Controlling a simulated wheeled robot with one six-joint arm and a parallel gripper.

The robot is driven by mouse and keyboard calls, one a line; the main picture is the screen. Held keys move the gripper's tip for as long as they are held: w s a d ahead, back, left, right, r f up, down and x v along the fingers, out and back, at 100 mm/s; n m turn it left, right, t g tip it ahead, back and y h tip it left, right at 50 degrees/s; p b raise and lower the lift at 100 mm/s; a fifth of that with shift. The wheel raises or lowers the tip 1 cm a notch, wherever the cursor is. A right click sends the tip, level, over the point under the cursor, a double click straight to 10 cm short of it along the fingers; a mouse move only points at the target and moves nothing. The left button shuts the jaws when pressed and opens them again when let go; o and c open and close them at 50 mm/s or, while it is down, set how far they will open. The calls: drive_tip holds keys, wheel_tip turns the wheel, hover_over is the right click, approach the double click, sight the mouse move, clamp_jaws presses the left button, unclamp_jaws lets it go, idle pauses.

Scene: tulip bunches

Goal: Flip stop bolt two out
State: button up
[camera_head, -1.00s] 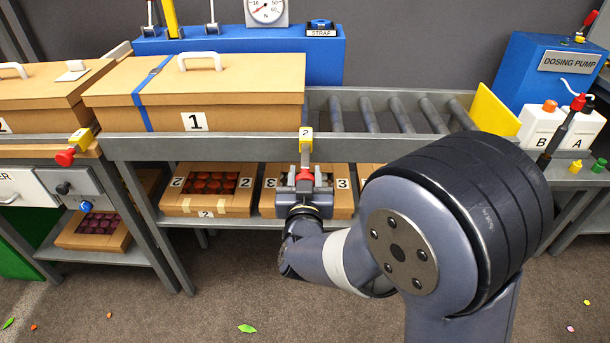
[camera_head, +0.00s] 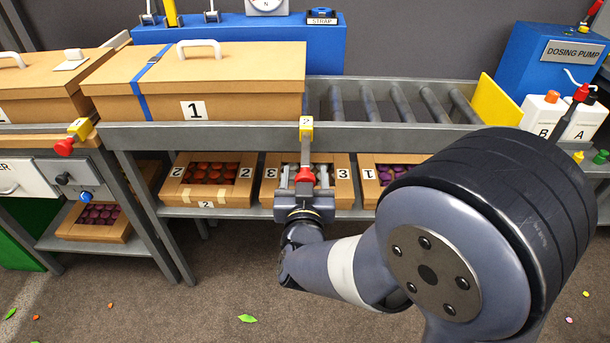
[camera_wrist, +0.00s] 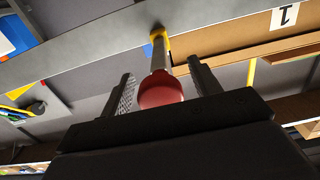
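Stop bolt two has a yellow block (camera_head: 306,128) marked 2 on the front rail of the conveyor, a grey shaft hanging down from it and a red knob (camera_head: 305,174) at its lower end. In the wrist view the red knob (camera_wrist: 160,90) sits between my two fingers, with the yellow block (camera_wrist: 158,36) beyond it. My gripper (camera_head: 305,182) is at the knob from below. The fingers (camera_wrist: 162,88) stand apart on both sides, with a visible gap to the shaft. Whether either finger touches the knob is partly hidden.
Stop bolt one (camera_head: 72,137) is further left on the rail. Box 1 (camera_head: 200,92) stands on the conveyor, left of bolt two; the rollers (camera_head: 400,103) to the right are bare. Crates (camera_head: 207,212) sit on the shelf below, behind my gripper.

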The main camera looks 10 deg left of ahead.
sight(305, 166)
drive_tip(key=v, duration=1)
drive_tip(key=shift+s, duration=0.4)
drive_tip(key=x, duration=1.4)
drive_tip(key=shift+d+p, duration=0.15)
drive_tip(key=shift+p, duration=0.15)
